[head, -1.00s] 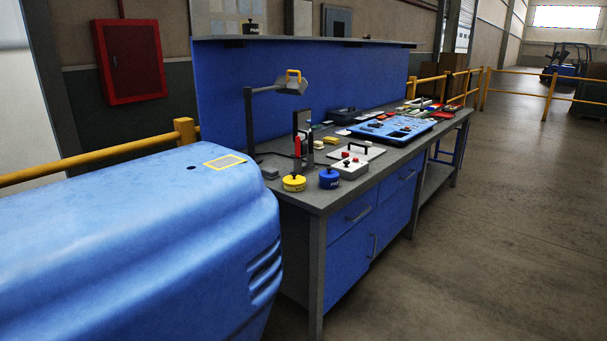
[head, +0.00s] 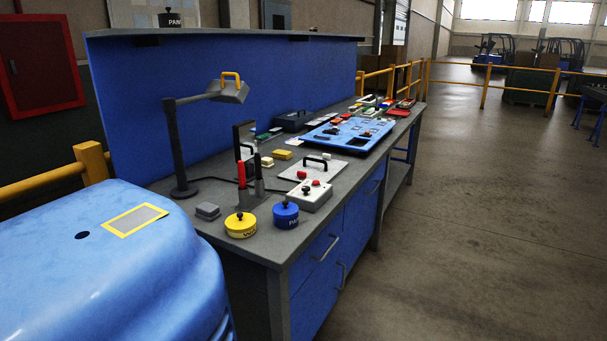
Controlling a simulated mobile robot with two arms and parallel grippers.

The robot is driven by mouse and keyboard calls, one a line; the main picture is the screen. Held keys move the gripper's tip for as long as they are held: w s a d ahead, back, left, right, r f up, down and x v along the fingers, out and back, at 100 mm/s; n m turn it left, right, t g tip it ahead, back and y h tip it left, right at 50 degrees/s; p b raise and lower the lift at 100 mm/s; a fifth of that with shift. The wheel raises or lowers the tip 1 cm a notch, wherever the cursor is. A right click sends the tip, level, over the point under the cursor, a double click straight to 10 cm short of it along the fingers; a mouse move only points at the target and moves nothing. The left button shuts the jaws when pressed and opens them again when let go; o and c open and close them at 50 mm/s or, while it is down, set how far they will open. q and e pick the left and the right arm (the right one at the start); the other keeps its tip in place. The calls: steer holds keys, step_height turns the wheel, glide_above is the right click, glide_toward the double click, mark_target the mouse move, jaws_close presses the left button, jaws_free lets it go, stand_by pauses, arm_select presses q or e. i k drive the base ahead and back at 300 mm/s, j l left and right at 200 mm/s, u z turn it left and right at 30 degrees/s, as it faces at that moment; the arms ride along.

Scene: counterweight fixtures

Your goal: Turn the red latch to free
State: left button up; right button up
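An upright red handle (head: 241,175) stands beside an upright black one (head: 259,180) on a dark base near the front of the workbench. A yellow round weight (head: 240,228) and a blue round weight (head: 286,217), both with black knobs, stand at the near edge. Neither of my grippers shows in the head view.
The grey workbench (head: 205,232) has a blue back panel (head: 240,75) and a lamp-like post (head: 178,150). A large blue moulded body (head: 100,265) fills the lower left. A blue tray (head: 345,134) lies farther along. The floor at right (head: 490,240) is clear.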

mark_target(302, 176)
steer(key=u, duration=0.35)
steer(key=i+l+u, duration=0.4)
steer(key=l+u, duration=0.2)
steer(key=i+l+u, duration=0.15)
steer(key=l+u, duration=0.15)
steer(key=l, duration=0.1)
